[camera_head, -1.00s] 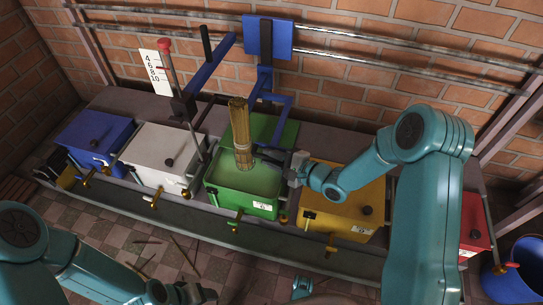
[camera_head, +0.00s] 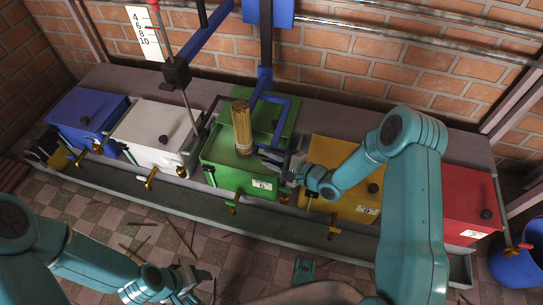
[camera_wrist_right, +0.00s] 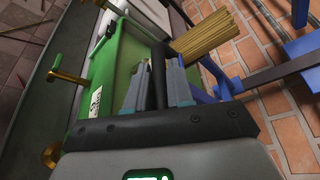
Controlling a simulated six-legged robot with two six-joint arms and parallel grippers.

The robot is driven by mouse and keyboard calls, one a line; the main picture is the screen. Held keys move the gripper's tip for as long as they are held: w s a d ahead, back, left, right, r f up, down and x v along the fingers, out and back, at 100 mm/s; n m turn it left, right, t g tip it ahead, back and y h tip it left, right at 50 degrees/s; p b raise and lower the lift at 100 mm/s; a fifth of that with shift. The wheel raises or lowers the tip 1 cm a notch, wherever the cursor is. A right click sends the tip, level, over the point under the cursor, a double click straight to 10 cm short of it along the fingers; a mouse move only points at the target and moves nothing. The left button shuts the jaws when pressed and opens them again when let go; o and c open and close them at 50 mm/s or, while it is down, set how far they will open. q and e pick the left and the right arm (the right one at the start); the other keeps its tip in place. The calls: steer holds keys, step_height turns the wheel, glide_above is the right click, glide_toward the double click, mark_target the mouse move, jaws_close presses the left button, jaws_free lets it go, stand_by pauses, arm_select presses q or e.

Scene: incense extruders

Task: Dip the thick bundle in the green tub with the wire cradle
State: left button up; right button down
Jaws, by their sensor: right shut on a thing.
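The green tub (camera_head: 222,177) stands open in the row, with a flat green surface inside. The thick tan bundle (camera_head: 242,125) stands nearly upright in it, its lower end at that surface. How deep it reaches is hidden. The bundle also shows in the right wrist view (camera_wrist_right: 208,36). The blue cradle frame (camera_head: 287,122) is behind and right of the bundle. My right gripper (camera_head: 277,164) is over the tub's right side, shut on a black handle (camera_wrist_right: 158,72); how the handle joins the cradle is unclear. My left gripper (camera_head: 190,285) is low at the front; its jaws are unclear.
A white tub (camera_head: 150,150) and a blue tub (camera_head: 85,115) stand to the left, a yellow tub (camera_head: 335,150) and a red tub (camera_head: 465,205) to the right, all lidded. A scale card (camera_head: 145,33) hangs behind. Brass taps stick out in front.

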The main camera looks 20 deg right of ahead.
steer(key=shift+f, duration=0.3)
steer(key=c, duration=1.1)
jaws_free()
steer(key=shift+f, duration=0.15)
steer(key=shift+r, duration=0.2)
steer(key=shift+s+d, duration=0.1)
steer(key=shift+d, duration=0.05)
steer(key=p+v, duration=0.5)
steer(key=v, duration=1.1)
